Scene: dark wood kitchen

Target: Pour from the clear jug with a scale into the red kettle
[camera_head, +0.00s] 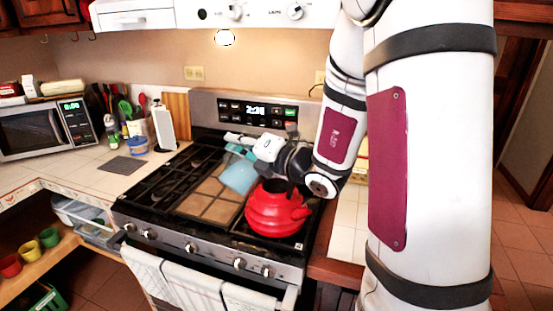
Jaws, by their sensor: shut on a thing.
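The red kettle (275,211) stands on the right front part of the stove, its body in plain view and its top partly behind my arm. A translucent light-blue jug (239,175), seemingly the clear jug, is just left of and above the kettle and looks tilted. My gripper (241,144) reaches in from the right over the kettle and is shut on the jug near its upper part. The exact grip, the jug's scale, any contents and the kettle's opening cannot be made out.
The black stove (150,200) has a brown griddle plate (208,199) left of the kettle. A control panel (256,112) rises behind. Towels (190,285) hang in front. A microwave (45,128), utensils and a blue-lidded tub (137,145) stand on the left counter.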

